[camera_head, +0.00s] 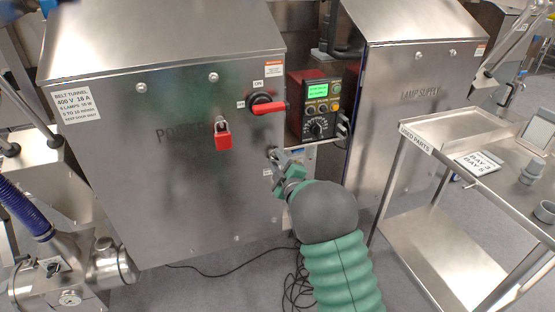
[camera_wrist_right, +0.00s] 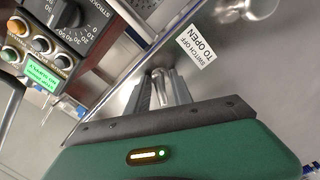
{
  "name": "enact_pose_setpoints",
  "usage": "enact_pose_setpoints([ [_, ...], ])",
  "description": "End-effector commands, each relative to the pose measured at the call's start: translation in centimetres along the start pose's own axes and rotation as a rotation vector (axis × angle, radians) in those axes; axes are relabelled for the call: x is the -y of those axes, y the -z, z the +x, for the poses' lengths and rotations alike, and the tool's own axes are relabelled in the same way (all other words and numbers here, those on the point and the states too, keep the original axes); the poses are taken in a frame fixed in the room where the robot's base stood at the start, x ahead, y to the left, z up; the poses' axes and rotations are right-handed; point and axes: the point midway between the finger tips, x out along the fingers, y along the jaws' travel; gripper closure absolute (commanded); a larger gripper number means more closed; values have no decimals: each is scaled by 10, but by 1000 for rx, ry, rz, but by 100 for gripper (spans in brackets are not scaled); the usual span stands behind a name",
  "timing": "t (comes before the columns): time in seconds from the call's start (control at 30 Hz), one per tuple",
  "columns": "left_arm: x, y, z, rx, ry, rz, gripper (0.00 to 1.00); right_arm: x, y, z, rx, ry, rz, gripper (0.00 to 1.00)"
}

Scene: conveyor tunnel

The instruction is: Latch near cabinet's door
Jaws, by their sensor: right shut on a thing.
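The near cabinet (camera_head: 150,185) is a brushed-metal box with its door shut or nearly shut; I cannot tell if it is flush. A red padlock (camera_head: 223,138) hangs on its front, left of a red-handled switch (camera_head: 266,107). My right gripper (camera_head: 274,156) is at the cabinet's right edge, below the switch. In the right wrist view its fingers (camera_wrist_right: 163,88) are shut on a small metal latch (camera_wrist_right: 158,75), mostly hidden between them. A "Switch off to open" label (camera_wrist_right: 195,46) is beside it. My left gripper is not in view.
A control box (camera_head: 318,105) with a lit green screen stands in the gap right of the cabinet, close to my gripper. A second cabinet (camera_head: 415,110) and a metal cart (camera_head: 440,145) stand at right. Black cable (camera_head: 235,262) lies on the floor.

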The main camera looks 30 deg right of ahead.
Motion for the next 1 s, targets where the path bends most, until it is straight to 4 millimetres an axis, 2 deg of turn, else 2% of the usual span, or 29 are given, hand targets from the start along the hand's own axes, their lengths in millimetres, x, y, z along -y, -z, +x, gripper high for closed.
enact_pose_setpoints([
  [0.03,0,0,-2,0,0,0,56,4,2,0,-3,11,42,100],
  [0.7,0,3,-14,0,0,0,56,3,3,0,-1,10,675,100],
  [1.0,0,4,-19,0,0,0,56,3,3,0,-1,9,901,100],
])
